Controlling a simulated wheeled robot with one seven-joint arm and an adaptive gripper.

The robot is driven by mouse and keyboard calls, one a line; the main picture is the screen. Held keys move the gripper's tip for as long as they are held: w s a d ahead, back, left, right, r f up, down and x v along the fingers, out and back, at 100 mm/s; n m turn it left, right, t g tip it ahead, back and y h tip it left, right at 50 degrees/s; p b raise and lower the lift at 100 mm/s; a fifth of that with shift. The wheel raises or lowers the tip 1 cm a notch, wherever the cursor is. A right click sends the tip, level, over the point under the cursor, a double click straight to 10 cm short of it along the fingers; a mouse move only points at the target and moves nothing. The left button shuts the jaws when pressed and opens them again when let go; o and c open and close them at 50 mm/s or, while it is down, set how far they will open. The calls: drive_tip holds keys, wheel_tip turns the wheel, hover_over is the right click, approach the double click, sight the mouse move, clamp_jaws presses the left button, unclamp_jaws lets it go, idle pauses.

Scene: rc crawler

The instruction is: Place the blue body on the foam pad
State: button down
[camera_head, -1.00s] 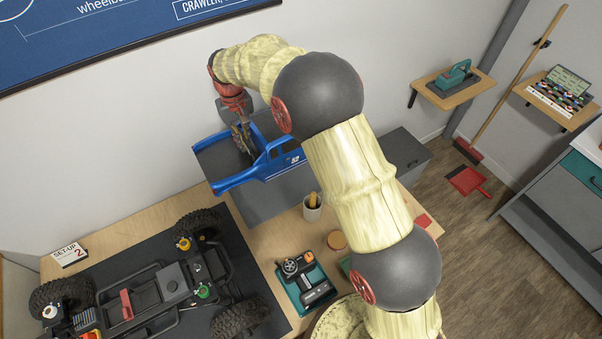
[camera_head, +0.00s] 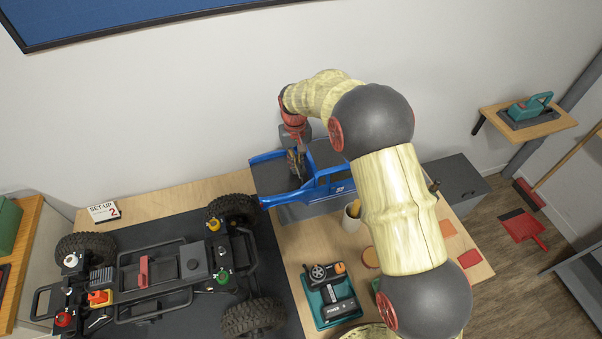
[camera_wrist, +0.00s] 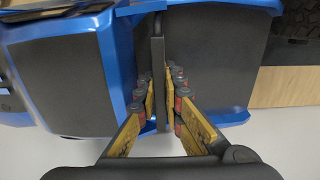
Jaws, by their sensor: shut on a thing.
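The blue body (camera_head: 322,184) is a blue truck shell with a dark bed. In the head view it is near the wall at the back of the table. My gripper (camera_head: 296,162) reaches down into its bed. In the wrist view my gripper (camera_wrist: 158,85) is shut on a thin dark bar running between two dark panels of the blue body (camera_wrist: 120,60). A grey slab (camera_head: 300,212) shows under and in front of the body. I cannot tell if it is the foam pad, or if the body touches it.
The black wheeled chassis (camera_head: 170,265) lies on a dark mat at left. A grey box (camera_head: 458,178) stands at right. My arm covers part of the table.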

wheel_tip(320, 180, down, 5)
drive_tip(key=shift+r+b, duration=0.15)
drive_tip(key=shift+b, duration=0.25)
drive_tip(key=shift+r, duration=0.1)
drive_tip(key=c, duration=1.9)
unclamp_jaws()
drive_tip(key=shift+f, duration=0.2)
wheel_tip(320, 180, up, 12)
drive_tip(key=shift+r+p, duration=0.15)
drive_tip(key=shift+p, duration=0.95)
